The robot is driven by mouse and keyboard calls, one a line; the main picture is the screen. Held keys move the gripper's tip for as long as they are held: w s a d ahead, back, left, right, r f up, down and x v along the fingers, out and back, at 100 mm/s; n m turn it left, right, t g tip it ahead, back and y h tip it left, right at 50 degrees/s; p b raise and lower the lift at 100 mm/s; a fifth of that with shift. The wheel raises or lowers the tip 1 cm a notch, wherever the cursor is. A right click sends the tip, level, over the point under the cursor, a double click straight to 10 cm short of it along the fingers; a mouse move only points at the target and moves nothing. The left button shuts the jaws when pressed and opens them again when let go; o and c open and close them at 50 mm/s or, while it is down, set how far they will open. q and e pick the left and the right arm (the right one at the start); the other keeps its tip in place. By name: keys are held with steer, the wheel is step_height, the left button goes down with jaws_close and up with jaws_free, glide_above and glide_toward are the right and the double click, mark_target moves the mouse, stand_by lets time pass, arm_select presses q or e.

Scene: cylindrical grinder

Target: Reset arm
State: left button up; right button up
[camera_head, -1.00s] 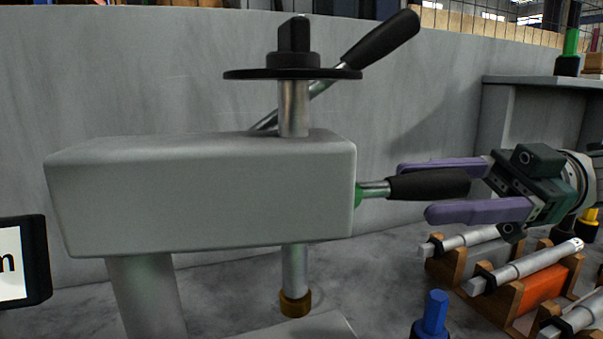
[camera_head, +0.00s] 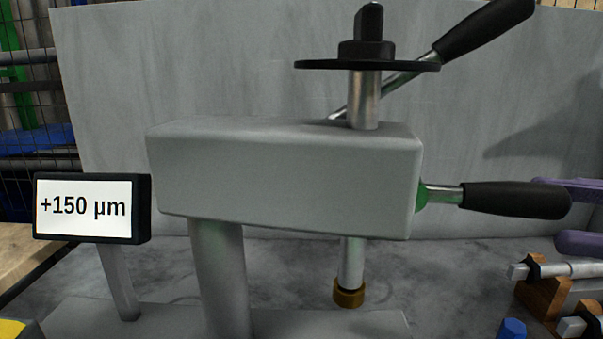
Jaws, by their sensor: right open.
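The grey machine head (camera_head: 285,180) stands on a round post in the middle of the head view. A lever with a black grip (camera_head: 515,200) sticks out of its right side from a green collar. A second black-gripped lever (camera_head: 485,28) rises behind the top disc (camera_head: 367,65). My right gripper (camera_head: 580,215) shows only as purple fingers at the right edge, one above the other with a gap between them. The fingers are open near the end of the lower lever's grip; the rest of the gripper is cut off. My left gripper is not in view.
A display (camera_head: 92,208) reading +150 µm stands at the left. A brass-tipped spindle (camera_head: 349,291) hangs below the head. A wooden rack with metal shafts (camera_head: 560,270) and a blue peg (camera_head: 512,329) are at the lower right. A grey wall (camera_head: 240,60) stands behind.

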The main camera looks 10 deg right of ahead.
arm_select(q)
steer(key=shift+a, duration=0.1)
arm_select(e)
steer(key=w+a+f+m+t+h, duration=0.5)
steer(key=a+f+m+t+h, duration=0.25)
steer(key=f+m+h, duration=0.3)
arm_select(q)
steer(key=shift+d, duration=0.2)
arm_select(e)
steer(key=s+f+m+g+h, duration=0.1)
steer(key=s+f+g+h, duration=0.1)
steer(key=s, duration=0.4)
steer(key=s+f+m+g+h, duration=0.1)
steer(key=s+f+m+g, duration=0.1)
steer(key=s+g, duration=0.3)
steer(key=s+f+m+g+h, duration=0.1)
steer(key=s+f+g+h, duration=0.1)
steer(key=s, duration=0.5)
steer(key=shift+s+d+f+m+g+h, duration=0.15)
steer(key=shift+f+m+g+h, duration=0.15)
steer(key=shift+g, duration=0.35)
arm_select(q)
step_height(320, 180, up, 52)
steer(key=p, duration=5.2)
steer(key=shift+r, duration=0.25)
arm_select(e)
step_height(320, 180, up, 52)
steer(key=s+g, duration=0.1)
steer(key=s, duration=0.1)
steer(key=shift+r, duration=0.2)
